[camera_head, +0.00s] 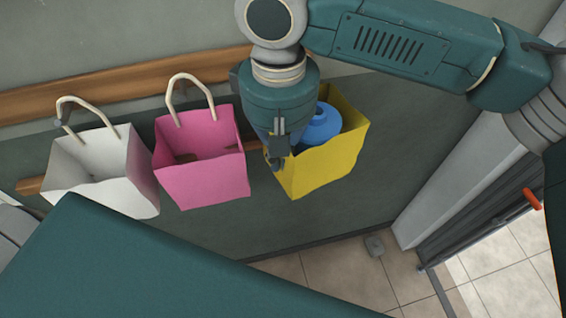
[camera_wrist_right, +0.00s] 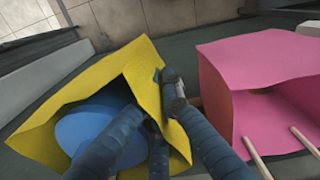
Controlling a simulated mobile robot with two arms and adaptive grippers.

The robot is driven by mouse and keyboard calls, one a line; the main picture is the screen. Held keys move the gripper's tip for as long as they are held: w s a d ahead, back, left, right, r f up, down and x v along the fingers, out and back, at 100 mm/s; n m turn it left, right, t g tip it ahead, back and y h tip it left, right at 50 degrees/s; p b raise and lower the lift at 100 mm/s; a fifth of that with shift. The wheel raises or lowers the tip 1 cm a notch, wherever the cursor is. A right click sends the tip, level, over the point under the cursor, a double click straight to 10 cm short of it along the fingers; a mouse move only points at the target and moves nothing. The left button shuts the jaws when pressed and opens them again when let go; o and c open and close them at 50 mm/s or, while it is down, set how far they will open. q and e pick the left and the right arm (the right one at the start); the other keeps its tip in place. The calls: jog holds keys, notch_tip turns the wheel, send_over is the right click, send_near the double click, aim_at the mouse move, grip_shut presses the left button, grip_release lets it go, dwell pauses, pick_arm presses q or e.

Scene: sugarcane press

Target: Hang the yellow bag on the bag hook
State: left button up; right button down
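The yellow bag (camera_head: 335,160) is at the right end of a row of bags in front of the wall, tilted, with a blue round object (camera_head: 321,124) inside. My right gripper (camera_head: 278,155) is at its left upper edge. In the right wrist view, the gripper (camera_wrist_right: 160,88) has fingers on both sides of the creased yellow wall (camera_wrist_right: 145,65) and appears shut on it. The blue object (camera_wrist_right: 88,138) sits beside the inner finger. No handle of the yellow bag shows. I cannot see its bag hook; my wrist covers part of the rail. My left gripper is out of view.
A pink bag (camera_head: 205,178) and a white bag (camera_head: 90,175) hang by their handles to the left, below a wooden rail (camera_head: 130,87). The pink bag is close to the gripper. A grey post (camera_head: 450,185) stands at right. Tiled floor (camera_head: 340,275) lies below.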

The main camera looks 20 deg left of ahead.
jog(key=shift+w+a, duration=0.45)
jog(key=shift+w, duration=0.2)
jog(key=shift+w+a+f, duration=0.25)
jog(key=shift+w+f, duration=0.1)
jog(key=shift+f, duration=0.1)
jog(key=shift+f+p, duration=0.35)
jog(key=shift+p, duration=0.15)
jog(key=shift+w+f, duration=0.1)
jog(key=c, duration=1.9)
grip_release()
jog(key=shift+o, duration=0.2)
jog(key=shift+a, duration=0.1)
